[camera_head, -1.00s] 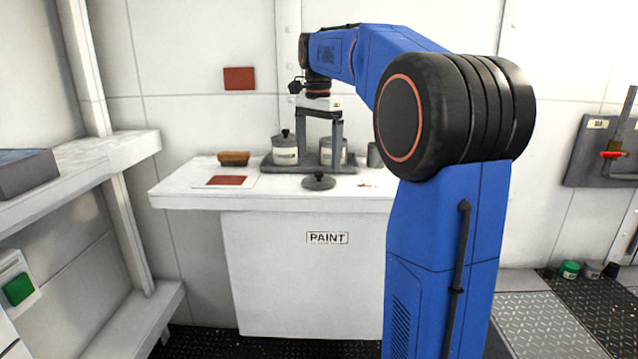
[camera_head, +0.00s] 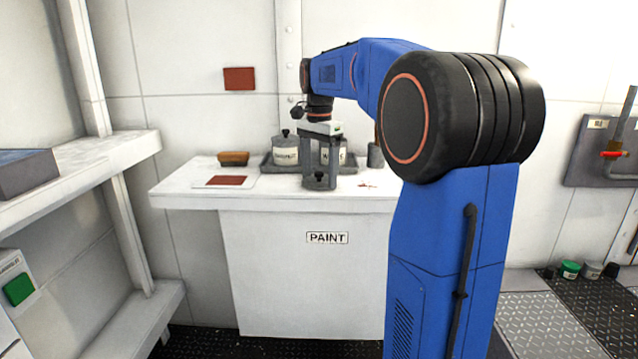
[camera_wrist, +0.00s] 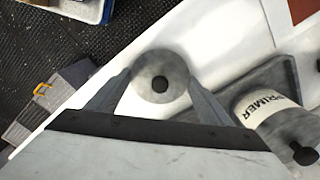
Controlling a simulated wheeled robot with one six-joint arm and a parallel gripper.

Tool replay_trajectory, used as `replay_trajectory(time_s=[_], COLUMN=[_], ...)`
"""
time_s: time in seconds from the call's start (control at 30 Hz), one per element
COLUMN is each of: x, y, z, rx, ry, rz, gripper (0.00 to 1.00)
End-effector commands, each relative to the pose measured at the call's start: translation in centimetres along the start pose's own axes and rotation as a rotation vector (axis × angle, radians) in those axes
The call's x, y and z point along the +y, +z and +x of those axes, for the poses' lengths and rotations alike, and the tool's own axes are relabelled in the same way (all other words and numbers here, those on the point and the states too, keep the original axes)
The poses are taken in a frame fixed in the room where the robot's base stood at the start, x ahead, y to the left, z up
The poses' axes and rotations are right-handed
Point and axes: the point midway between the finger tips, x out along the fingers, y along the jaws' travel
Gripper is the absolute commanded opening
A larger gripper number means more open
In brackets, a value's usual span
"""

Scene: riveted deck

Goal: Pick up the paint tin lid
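The paint tin lid (camera_head: 319,183) is a dark grey disc with a central black knob, lying flat near the front of the white paint bench. In the wrist view the lid (camera_wrist: 172,66) shows face-up with its knob in the middle. My gripper (camera_head: 321,178) points down over the lid, with its fingers low near the bench top. The wrist view shows the fingers apart, one on each side of the knob. I cannot tell whether they touch the lid. Nothing appears to be held.
Behind the lid, a dark tray (camera_head: 266,165) holds lidded paint tins (camera_head: 285,150). One labelled PRIMER (camera_wrist: 262,108) is close in the wrist view. A brush (camera_head: 233,158) and a card with a red patch (camera_head: 226,181) lie left. A dark cup (camera_head: 375,155) stands right.

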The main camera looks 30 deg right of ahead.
Motion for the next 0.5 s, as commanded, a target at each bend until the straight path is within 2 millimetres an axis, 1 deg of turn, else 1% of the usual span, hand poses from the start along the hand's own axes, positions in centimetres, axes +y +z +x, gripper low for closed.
replay_trajectory(time_s=[0.03, 0.07, 0.33, 0.43, 0.5], x=[0.0, 0.0, 0.0, 0.0, -0.1], y=[0.0, 0.0, 0.0, 0.0, 0.0], z=[0.0, 0.0, -0.1, -0.7, -1.6], rx=[0.0, 0.0, 0.0, 0.001, 0.002], ry=[0.0, 0.0, 0.0, -0.001, -0.002], rz=[0.0, 0.0, 0.0, 0.0, 0.0], gripper=[0.55, 0.52, 0.52, 0.52, 0.52])
